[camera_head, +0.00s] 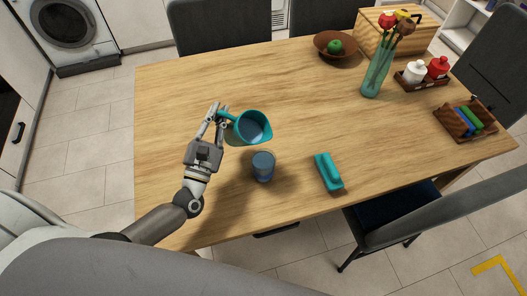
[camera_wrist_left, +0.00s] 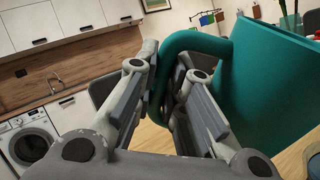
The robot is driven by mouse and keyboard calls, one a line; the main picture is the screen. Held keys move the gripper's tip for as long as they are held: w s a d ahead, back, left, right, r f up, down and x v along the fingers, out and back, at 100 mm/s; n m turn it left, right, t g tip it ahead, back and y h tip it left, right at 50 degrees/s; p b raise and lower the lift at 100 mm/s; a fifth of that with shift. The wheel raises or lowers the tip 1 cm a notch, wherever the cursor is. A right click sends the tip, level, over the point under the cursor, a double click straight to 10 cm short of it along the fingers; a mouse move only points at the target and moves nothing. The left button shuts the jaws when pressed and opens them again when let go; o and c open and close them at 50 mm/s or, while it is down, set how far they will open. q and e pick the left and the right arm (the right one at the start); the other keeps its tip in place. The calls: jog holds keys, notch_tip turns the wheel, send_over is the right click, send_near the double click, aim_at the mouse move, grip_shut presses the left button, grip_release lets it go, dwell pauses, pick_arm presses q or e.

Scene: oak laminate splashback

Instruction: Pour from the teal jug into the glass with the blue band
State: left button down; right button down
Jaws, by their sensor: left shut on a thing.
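The teal jug (camera_head: 239,136) is held above the table, its open top facing the head camera and bluish liquid showing inside. My left gripper (camera_head: 219,116) is shut on the jug's handle, at the jug's left side. The left wrist view shows the fingers around the handle (camera_wrist_left: 195,40) and the jug's wall (camera_wrist_left: 265,85) to the right. The glass with the blue band (camera_head: 263,167) stands upright on the table, just below the jug in the head view. No stream shows between them. The jug's exact tilt is hard to tell. My right gripper is not in view.
A teal lidded object (camera_head: 328,171) lies right of the glass. The table's left part is clear.

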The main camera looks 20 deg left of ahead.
pick_arm(q)
jog(key=shift+f, duration=0.1)
jog(key=shift+a+f+b, duration=0.15)
jog(key=shift+f+b, duration=0.35)
jog(key=w+a+f+n+g, duration=0.2)
jog(key=a+f+n+g, duration=0.2)
jog(key=f+n, duration=0.2)
jog(key=shift+w+f+n+y+p, duration=0.3)
jog(key=shift+f+n+y, duration=0.1)
jog(key=shift+f, duration=0.55)
jog(key=shift+a, duration=0.1)
jog(key=shift+r, duration=0.15)
